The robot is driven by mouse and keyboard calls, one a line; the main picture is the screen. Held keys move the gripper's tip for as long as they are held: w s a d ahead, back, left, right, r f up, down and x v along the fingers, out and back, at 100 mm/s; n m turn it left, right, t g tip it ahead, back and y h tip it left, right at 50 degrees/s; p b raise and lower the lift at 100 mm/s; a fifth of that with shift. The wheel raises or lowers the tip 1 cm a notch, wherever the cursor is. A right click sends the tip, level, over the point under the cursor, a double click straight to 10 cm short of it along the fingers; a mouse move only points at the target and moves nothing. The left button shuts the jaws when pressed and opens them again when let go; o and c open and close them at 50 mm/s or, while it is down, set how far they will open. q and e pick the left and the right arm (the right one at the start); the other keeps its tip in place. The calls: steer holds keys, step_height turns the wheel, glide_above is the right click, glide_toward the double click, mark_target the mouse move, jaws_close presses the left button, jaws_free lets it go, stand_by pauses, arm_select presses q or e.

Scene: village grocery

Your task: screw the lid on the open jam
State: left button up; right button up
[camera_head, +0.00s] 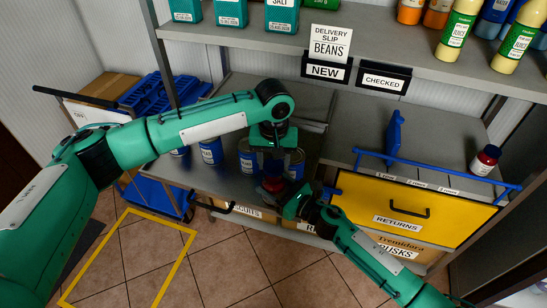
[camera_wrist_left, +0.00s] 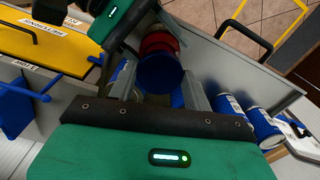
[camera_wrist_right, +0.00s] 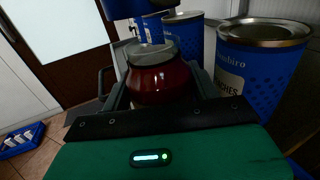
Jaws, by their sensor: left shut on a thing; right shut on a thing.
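My left gripper (camera_head: 270,162) points down, shut on a blue round lid (camera_wrist_left: 160,74) that lies between its fingers. Below it, my right gripper (camera_head: 285,200) is shut around the side of a dark red jam jar (camera_wrist_right: 160,82). The jar also shows in the head view (camera_head: 272,185) and behind the lid in the left wrist view (camera_wrist_left: 158,42). The jar looks roughly upright, with a greyish top in the right wrist view. The lid appears in line over the jar; I cannot tell whether they touch.
Blue cans (camera_wrist_right: 262,60) stand on the shelf close behind the jar. A yellow returns drawer front (camera_head: 410,208) is at right. Another dark red jar with a white label (camera_head: 485,160) stands on the right shelf. A yellow floor outline (camera_head: 183,262) lies at lower left.

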mark_target(274, 166)
arm_select(q)
steer(key=shift+f, duration=0.25)
stand_by(0.3)
steer(key=shift+f, duration=0.8)
steer(key=shift+f, duration=0.6)
